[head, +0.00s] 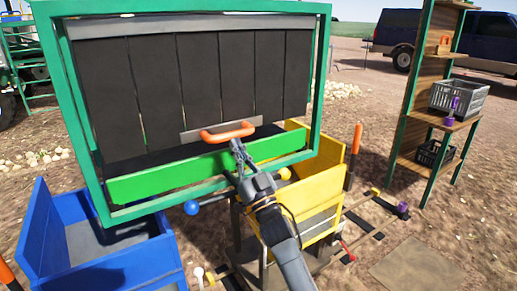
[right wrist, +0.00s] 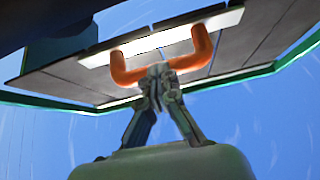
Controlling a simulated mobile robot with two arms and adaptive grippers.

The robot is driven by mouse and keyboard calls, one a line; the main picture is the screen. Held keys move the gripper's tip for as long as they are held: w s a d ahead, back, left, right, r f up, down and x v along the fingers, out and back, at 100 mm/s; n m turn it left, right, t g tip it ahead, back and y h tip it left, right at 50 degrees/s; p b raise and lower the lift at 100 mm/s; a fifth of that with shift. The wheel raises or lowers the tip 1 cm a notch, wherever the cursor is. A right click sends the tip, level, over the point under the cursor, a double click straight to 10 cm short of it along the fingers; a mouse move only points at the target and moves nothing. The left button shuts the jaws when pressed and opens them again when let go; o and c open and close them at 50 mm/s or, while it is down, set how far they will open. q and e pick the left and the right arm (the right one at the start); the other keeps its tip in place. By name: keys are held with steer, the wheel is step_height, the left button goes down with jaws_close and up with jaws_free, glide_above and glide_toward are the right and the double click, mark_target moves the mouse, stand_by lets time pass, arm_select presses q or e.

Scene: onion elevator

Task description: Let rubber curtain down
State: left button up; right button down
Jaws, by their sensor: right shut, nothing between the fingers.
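The rubber curtain (head: 200,85) is a row of several black strips hanging in a green frame (head: 325,70). A grey plate with an orange handle (head: 228,132) is at its lower edge; the handle also shows in the right wrist view (right wrist: 160,55). My right gripper (head: 236,145) is shut and empty, with its fingertips (right wrist: 158,72) close against or just below the handle's middle. I cannot tell whether they touch it. My left gripper is not in view.
A green board (head: 190,168) crosses below the curtain. A blue bin (head: 45,235) stands at left and a yellow bin (head: 318,190) at right. A wooden shelf (head: 430,115) with grey and black crates stands farther right.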

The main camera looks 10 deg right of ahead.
steer(key=v, duration=1.2)
step_height(320, 180, down, 25)
steer(key=d+m+g+h+p, duration=0.2)
steer(key=g+h, duration=0.2)
steer(key=g, duration=0.2)
steer(key=s+d+f+g+h, duration=0.1)
steer(key=s+f+g, duration=0.1)
steer(key=s+f, duration=0.35)
steer(key=s+d+f+g+h+p, duration=0.1)
steer(key=s+f+g, duration=0.1)
steer(key=f, duration=0.7)
steer(key=s+d+f+g+h, duration=0.15)
steer(key=s+f, duration=0.25)
steer(key=f, duration=0.4)
steer(key=s+d+f+g+p, duration=0.1)
steer(key=s+f+g, duration=0.2)
steer(key=s+f, duration=0.6)
steer(key=s+d+f+g, duration=0.2)
steer(key=s+f+g, duration=0.25)
steer(key=s, duration=0.75)
steer(key=s+d+f+g, duration=0.1)
steer(key=s+f+g, duration=0.1)
steer(key=s, duration=0.8)
steer(key=s+d+f+g+h+p, duration=0.1)
steer(key=s+d+f, duration=0.1)
steer(key=s, duration=0.7)
steer(key=shift+s+f+g, duration=0.4)
steer(key=shift+f, duration=0.35)
steer(key=shift+a, duration=0.1)
